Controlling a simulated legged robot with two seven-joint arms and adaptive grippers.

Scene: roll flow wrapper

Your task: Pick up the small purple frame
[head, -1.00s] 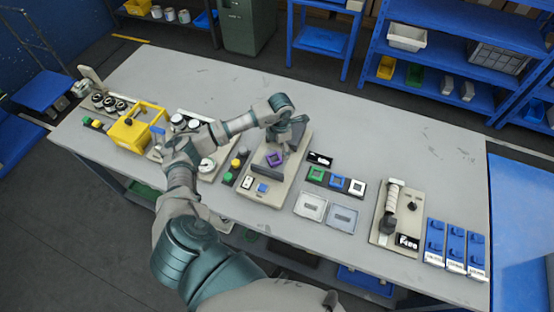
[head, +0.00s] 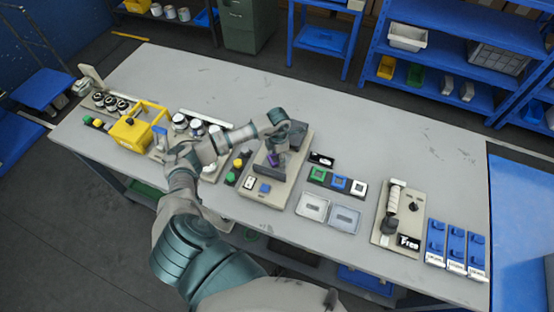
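The small purple frame (head: 272,157) is on the beige fixture plate (head: 266,195) in the middle of the bench. Only a bit of purple shows, because my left gripper (head: 277,150) covers most of it. My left arm comes in from the lower left, and its wrist is right above the frame with the gripper pointing down. The fingers are small and dark at this distance, so I cannot tell whether they are apart or closed on the frame. My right gripper is not in view.
A dark strip with green (head: 318,173), blue (head: 339,181) and white (head: 358,187) frames lies right of the fixture. Two clear trays (head: 313,206) sit below it. A yellow machine (head: 136,131) stands at left. The back of the bench (head: 400,130) is clear.

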